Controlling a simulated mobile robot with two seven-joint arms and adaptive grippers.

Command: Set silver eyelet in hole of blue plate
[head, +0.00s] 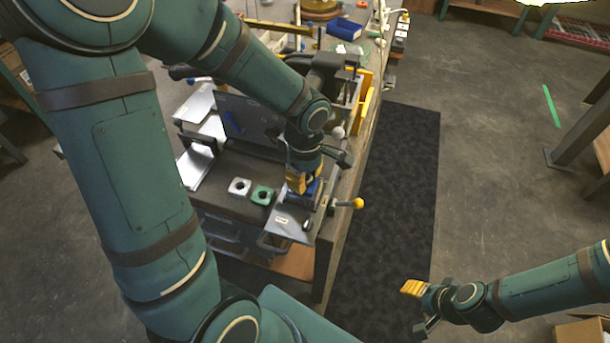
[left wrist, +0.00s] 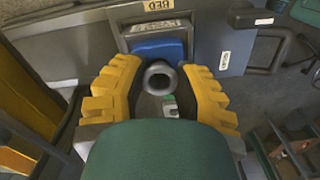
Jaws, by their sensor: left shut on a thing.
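My left gripper (head: 303,184) is over the right part of the workbench. In the left wrist view its yellow fingers (left wrist: 162,78) stand either side of a grey, tube-like silver eyelet (left wrist: 159,72), with the round opening facing the camera. The blue plate (left wrist: 158,50) shows just behind the eyelet; its hole is not visible. In the head view a bit of blue (head: 313,189) shows beside the gripper, and the eyelet is hidden. Whether eyelet and plate touch I cannot tell. My right gripper (head: 418,306) is away from the bench, over the floor; its jaw opening is unclear.
A white plate (head: 240,187) and a green plate (head: 263,195), each with a hole, lie left of my left gripper. A grey upright panel (head: 250,122) stands behind them. A yellow-ended handle (head: 350,204) sticks out at the bench's right edge. The dark floor mat (head: 395,190) is clear.

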